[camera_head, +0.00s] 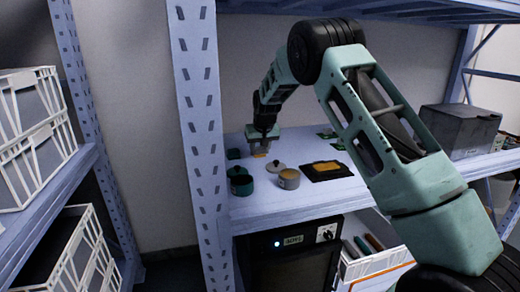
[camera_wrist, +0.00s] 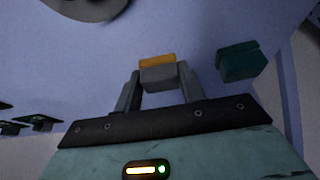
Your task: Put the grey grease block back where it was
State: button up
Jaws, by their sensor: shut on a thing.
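My gripper (camera_wrist: 160,85) is shut on the grey grease block (camera_wrist: 158,77), which has an orange-yellow end and sits between the two fingers in the wrist view. In the head view my gripper (camera_head: 261,147) is low over the back left of the shelf board, with the block's orange end (camera_head: 260,155) just showing under it. I cannot tell whether the block touches the board. A dark green block (camera_wrist: 240,62) lies to the right of the held block in the wrist view. It also shows left of my gripper in the head view (camera_head: 234,154).
A green pot (camera_head: 241,185) and a cream pot (camera_head: 289,179) stand nearer the front, with a loose pale lid (camera_head: 277,168) behind them. A black tray (camera_head: 343,174) with an orange sheet lies to their right. The shelf post (camera_head: 200,110) rises close on the left.

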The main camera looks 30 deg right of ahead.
jog(key=o, duration=0.9)
jog(key=shift+o, duration=0.2)
jog(key=shift+r, duration=0.1)
jog(key=p+v, duration=0.1)
jog(key=v, duration=1.1)
jog(key=shift+p, duration=0.35)
